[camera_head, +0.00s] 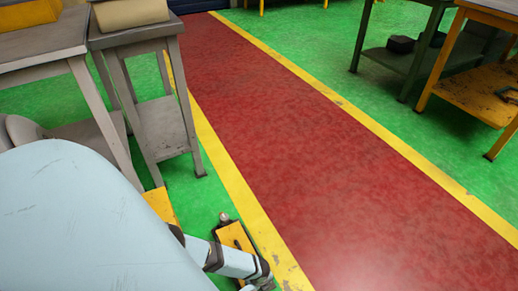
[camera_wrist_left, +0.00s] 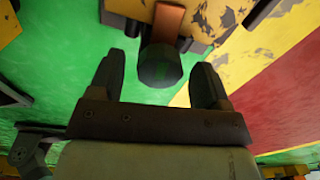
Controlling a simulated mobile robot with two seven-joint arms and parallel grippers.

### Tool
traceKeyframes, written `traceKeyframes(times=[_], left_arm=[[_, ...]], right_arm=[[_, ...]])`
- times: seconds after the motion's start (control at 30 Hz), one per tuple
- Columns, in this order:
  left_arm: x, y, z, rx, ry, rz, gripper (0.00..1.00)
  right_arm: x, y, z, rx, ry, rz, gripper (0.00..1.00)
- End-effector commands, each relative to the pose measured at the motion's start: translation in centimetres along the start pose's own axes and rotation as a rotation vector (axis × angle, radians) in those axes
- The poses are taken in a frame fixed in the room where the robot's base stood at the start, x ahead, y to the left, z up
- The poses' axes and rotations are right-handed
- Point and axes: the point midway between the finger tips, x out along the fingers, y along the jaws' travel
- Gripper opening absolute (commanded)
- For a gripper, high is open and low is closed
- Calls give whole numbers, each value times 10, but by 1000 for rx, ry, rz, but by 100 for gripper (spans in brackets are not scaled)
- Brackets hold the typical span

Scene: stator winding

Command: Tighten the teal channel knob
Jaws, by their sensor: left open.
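A dark, greenish round knob (camera_wrist_left: 160,66) shows in the left wrist view, end-on below a brown-orange bracket (camera_wrist_left: 169,18). It looks like the teal channel knob, though its colour is dim in shadow. My left gripper (camera_wrist_left: 157,72) is open, with one finger on each side of the knob. Gaps show between the knob and both fingers, and I cannot tell how far the fingertips reach along it. In the head view my left arm ends at the bottom, beside a small yellow fixture (camera_head: 235,238); the knob cannot be made out there. My right gripper is not in view.
Worn yellow parts (camera_wrist_left: 245,15) surround the bracket in the wrist view. In the head view, grey tables (camera_head: 160,125) stand at left and a yellow-framed workbench (camera_head: 470,85) at right. The red walkway (camera_head: 300,130) between yellow lines is clear.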

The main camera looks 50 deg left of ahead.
Motion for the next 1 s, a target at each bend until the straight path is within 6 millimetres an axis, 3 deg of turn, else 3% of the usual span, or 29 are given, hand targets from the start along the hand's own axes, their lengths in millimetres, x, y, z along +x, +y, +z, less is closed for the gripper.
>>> traceKeyframes(times=[0.07, 0.27, 0.47, 0.73, 0.77, 0.83, 1.0], left_arm=[[0, 0, 0, 0, 0, 0, 69], [0, 0, 0, 0, 0, 0, 23], [2, 0, 0, 50, 1, -1, 22], [0, 0, 0, 76, 1, 0, 22], [0, 0, 0, 76, 1, 0, 53], [0, 0, 0, 76, 1, 0, 69], [0, 0, 0, 75, 1, 0, 71]], right_arm=[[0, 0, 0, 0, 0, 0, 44], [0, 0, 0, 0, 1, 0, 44], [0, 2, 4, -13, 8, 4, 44], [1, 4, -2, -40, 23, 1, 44], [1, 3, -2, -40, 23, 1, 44], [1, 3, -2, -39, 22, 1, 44], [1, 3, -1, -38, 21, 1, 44]])
